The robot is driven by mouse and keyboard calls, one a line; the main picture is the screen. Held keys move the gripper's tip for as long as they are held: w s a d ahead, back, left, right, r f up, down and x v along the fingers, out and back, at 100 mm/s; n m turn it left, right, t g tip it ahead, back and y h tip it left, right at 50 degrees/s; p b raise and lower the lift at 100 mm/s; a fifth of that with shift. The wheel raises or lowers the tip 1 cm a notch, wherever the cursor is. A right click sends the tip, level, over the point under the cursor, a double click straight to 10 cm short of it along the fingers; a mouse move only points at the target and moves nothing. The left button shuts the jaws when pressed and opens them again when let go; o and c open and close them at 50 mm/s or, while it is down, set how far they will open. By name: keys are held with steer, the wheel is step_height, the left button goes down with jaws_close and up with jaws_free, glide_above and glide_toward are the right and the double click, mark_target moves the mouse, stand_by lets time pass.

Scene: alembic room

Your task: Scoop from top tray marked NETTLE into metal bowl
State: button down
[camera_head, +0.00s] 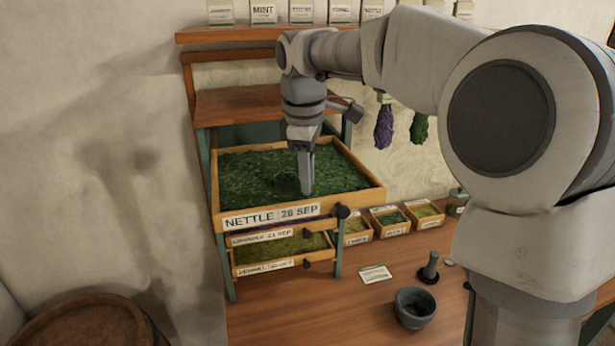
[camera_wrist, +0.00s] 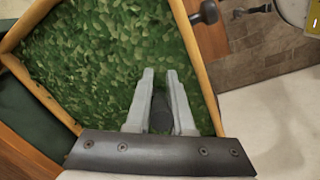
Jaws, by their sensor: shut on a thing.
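The top tray marked NETTLE (camera_head: 268,222) is a wooden drawer, pulled out and full of dark green leaves. My gripper (camera_head: 306,188) points down into the leaves near the tray's front right part. In the wrist view my gripper (camera_wrist: 160,76) is shut on a dark grey thing (camera_wrist: 160,114), apparently a scoop. A dark round shape in the leaves beside the fingers may be its bowl; most of it is hidden. I cannot make out the metal bowl for sure; a pale round rim (camera_wrist: 297,12) shows at the wrist view's top right.
Two lower trays (camera_head: 282,244) hang under the nettle tray. Small labelled boxes (camera_head: 390,222), a card (camera_head: 374,274), a dark mortar (camera_head: 414,308) and a pestle (camera_head: 430,268) are on the bench. A shelf (camera_head: 240,104) is above the tray, behind my wrist. A barrel (camera_head: 85,322) stands lower left.

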steer(key=shift+r+p, duration=2.15)
steer(key=shift+r, duration=0.5)
steer(key=shift+f, duration=0.1)
